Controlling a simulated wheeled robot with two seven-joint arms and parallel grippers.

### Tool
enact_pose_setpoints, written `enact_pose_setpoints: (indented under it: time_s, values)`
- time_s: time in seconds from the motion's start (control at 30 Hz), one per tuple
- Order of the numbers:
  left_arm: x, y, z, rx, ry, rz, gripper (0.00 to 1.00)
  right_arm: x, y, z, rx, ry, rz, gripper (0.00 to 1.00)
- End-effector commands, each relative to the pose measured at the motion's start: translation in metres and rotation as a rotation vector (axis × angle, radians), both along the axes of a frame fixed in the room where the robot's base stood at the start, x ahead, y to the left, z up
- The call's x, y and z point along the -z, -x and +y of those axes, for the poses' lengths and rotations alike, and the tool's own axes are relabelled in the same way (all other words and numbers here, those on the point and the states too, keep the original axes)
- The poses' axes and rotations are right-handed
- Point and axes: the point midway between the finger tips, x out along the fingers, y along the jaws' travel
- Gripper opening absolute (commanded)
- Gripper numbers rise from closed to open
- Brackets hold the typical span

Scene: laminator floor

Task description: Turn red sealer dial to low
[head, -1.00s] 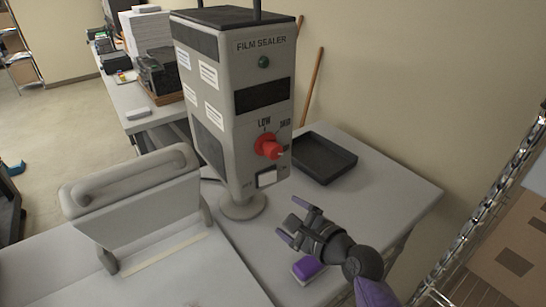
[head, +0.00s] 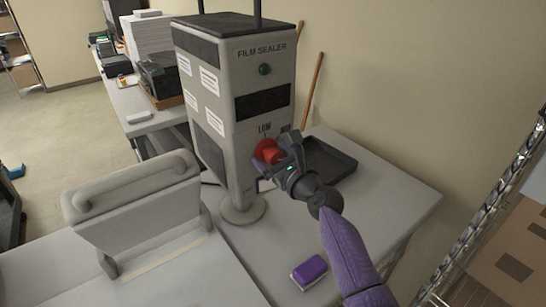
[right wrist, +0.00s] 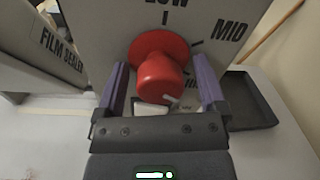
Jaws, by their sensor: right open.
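The film sealer (head: 215,100) is a tall grey box on a round foot, with a red dial (head: 267,152) on its front face. The LOW and MID labels show above the dial. In the right wrist view the red dial (right wrist: 160,75) has a pale pointer mark on its lower right, away from LOW. My right gripper (head: 280,155) is at the dial, open, with one purple finger on each side of the knob (right wrist: 160,92). Gaps show between the fingers and the knob. The dial's lower right is partly hidden in the head view. My left gripper is not in view.
A black tray (head: 330,162) lies on the table right of the sealer. A purple and white block (head: 309,271) lies near the table's front. A grey hinged machine (head: 135,190) stands at left. A wire rack (head: 490,200) is at far right.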

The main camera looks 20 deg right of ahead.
Motion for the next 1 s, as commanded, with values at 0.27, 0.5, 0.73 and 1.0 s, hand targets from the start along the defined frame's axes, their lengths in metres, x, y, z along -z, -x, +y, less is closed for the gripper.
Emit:
enact_pose_setpoints:
  time_s: [0.27,0.5,0.73,1.0]
  values:
    - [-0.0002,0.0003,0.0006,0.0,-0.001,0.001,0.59,-0.0001,0.0003,-0.0001,0.0,0.0,0.0,0.43]
    - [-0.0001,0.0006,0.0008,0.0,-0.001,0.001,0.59,-0.0001,0.0004,-0.0001,0.0,0.0,0.0,0.0]
    - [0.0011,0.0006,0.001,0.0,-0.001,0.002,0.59,0.0003,0.0005,-0.0002,0.0,0.024,-0.008,0.0]
    - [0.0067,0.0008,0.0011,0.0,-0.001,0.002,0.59,0.0008,0.0003,-0.0003,0.0,0.167,-0.062,0.0]
